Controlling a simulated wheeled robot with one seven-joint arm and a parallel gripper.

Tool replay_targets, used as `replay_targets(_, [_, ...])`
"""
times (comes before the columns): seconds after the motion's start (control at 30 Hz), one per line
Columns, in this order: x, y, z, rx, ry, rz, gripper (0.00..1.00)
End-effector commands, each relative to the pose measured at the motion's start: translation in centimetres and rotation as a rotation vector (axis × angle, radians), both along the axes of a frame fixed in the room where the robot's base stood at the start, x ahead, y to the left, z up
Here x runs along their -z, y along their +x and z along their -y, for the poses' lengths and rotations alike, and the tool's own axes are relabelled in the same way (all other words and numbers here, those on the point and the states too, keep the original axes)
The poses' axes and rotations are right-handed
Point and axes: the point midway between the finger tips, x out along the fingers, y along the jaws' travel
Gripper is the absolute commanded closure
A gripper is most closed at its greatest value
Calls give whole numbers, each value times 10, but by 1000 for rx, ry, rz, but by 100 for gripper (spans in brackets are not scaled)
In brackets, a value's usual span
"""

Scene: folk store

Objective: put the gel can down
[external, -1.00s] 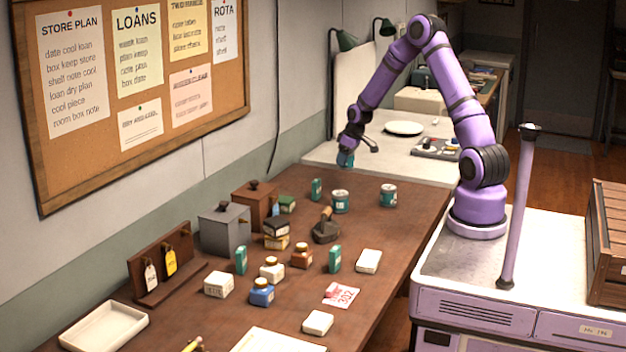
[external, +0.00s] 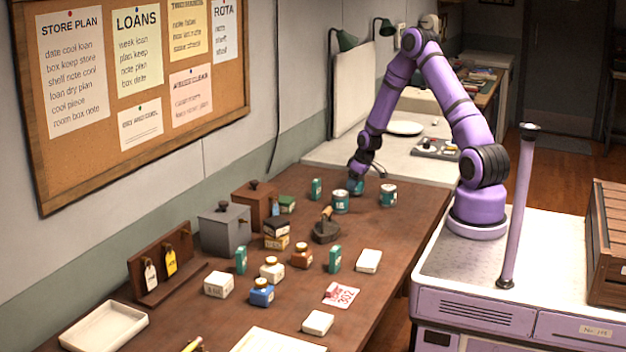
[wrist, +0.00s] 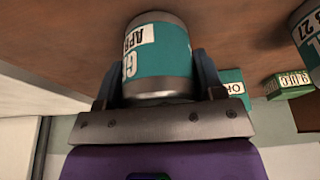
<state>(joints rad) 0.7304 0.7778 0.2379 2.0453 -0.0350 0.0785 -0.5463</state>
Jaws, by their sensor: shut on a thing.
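The gel can (wrist: 158,62) is a teal and silver can with a white label. In the wrist view it sits between the two fingers of my gripper (wrist: 158,85), which is shut on it. In the external view my gripper (external: 356,184) is low over the far part of the brown table (external: 400,225), with the can (external: 355,188) at its tip, mostly hidden. I cannot tell whether the can touches the table.
Two similar teal and silver cans stand close by, one to the left (external: 340,201) and one to the right (external: 388,195). A green box (external: 316,188) stands further left. A dark iron-like tool (external: 326,230) lies nearer the camera. The table's right edge is near.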

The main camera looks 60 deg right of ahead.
Motion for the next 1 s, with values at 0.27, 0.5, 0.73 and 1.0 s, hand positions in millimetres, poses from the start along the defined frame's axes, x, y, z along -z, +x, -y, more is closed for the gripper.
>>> replay_targets(0.27, [6,0,0,0,-1,0,65])
replay_targets(0.5, [8,0,0,0,-1,1,17])
replay_targets(0.73, [8,0,0,0,0,0,12])
replay_targets(1.0, [-8,-3,0,0,-1,2,12])
